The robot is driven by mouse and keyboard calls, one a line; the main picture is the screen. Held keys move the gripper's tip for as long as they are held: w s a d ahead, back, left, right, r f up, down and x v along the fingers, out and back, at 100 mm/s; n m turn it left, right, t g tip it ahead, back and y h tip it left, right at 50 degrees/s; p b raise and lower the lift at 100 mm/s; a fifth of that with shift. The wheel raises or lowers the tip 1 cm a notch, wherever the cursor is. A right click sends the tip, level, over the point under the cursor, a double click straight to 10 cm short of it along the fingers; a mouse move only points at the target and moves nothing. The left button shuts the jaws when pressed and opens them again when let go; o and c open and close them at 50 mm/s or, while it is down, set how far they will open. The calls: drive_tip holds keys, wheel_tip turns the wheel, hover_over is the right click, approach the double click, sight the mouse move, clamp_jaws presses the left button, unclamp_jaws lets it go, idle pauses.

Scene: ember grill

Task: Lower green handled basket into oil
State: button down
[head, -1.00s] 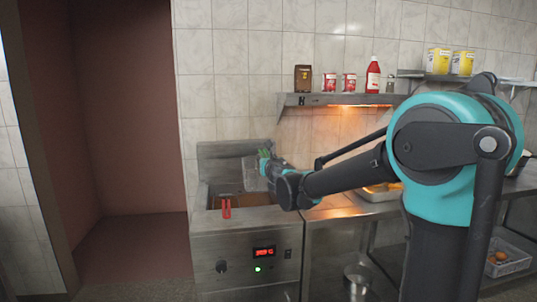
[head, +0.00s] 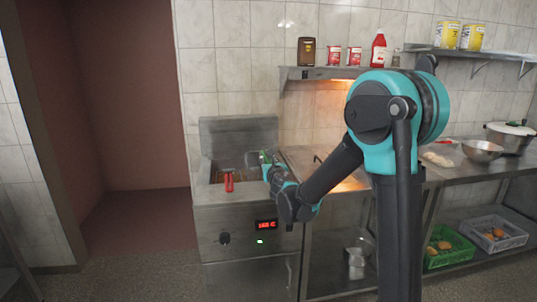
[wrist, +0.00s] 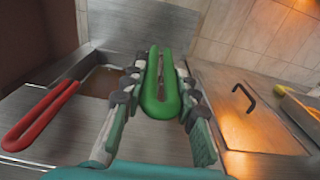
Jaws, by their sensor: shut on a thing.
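My gripper (head: 268,166) is shut on the green handle (wrist: 158,108), with a finger on each side of it in the wrist view. The green-handled basket is mostly hidden behind the handle and my fingers. A small part shows at the right side of the fryer's well in the head view. I cannot tell how deep it sits. The steel fryer (head: 243,222) has brown oil (wrist: 101,83) in its well. A second basket's red handle (head: 229,182) hangs over the front left edge; it also shows in the wrist view (wrist: 40,115).
A steel counter with a dark-handled lid (wrist: 235,110) adjoins the fryer on the right. A shelf (head: 340,73) with tins and a red bottle (head: 379,48) is on the wall above. Crates (head: 450,248) stand low at the right. The floor in front of the fryer is clear.

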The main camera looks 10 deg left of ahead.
drive_tip(key=shift+f, duration=4.85)
drive_tip(key=c, duration=1.1)
unclamp_jaws()
drive_tip(key=shift+f, duration=0.1)
